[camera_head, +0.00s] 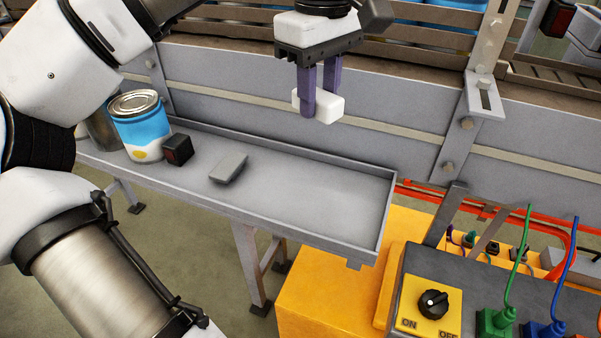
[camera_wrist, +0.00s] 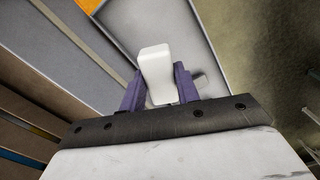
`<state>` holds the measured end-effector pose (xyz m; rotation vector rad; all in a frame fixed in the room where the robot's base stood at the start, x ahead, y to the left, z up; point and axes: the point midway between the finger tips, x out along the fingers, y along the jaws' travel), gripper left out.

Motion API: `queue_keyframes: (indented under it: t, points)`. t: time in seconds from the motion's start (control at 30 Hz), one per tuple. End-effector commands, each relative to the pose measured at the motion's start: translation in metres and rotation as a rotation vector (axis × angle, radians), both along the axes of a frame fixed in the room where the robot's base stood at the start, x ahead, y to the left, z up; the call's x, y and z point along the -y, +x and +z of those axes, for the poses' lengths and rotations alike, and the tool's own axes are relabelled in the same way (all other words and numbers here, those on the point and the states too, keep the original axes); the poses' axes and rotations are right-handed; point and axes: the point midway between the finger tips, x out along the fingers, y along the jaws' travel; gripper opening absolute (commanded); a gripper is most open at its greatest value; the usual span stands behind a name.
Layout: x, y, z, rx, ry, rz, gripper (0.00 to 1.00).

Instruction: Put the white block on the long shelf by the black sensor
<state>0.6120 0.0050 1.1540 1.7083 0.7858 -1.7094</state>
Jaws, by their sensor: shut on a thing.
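My gripper (camera_head: 320,92) has purple fingers and is shut on the white block (camera_head: 328,108). It holds the block in the air above the back part of the long grey shelf (camera_head: 320,195). The block also shows between the fingers in the wrist view (camera_wrist: 156,70). The black sensor (camera_head: 178,149), a small dark cube with a reddish face, stands on the shelf left of the block, beside a blue and white can. The sensor cannot be made out in the wrist view.
The blue can (camera_head: 140,124) stands at the shelf's left part. A grey wedge-like piece (camera_head: 229,167) lies right of the sensor. The shelf's right half is clear, with a raised rim. A yellow switch box (camera_head: 430,305) with cables stands at the front right.

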Motion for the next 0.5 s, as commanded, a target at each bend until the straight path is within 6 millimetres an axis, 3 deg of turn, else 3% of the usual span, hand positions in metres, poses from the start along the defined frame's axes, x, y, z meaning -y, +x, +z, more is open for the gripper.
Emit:
queue_keyframes:
  t: [0.3, 0.5]
  points:
    - [-0.001, -0.001, -0.086, -0.004, 0.0, -0.001, 0.08]
    - [0.0, 0.0, -0.119, -0.001, 0.001, 0.001, 0.08]
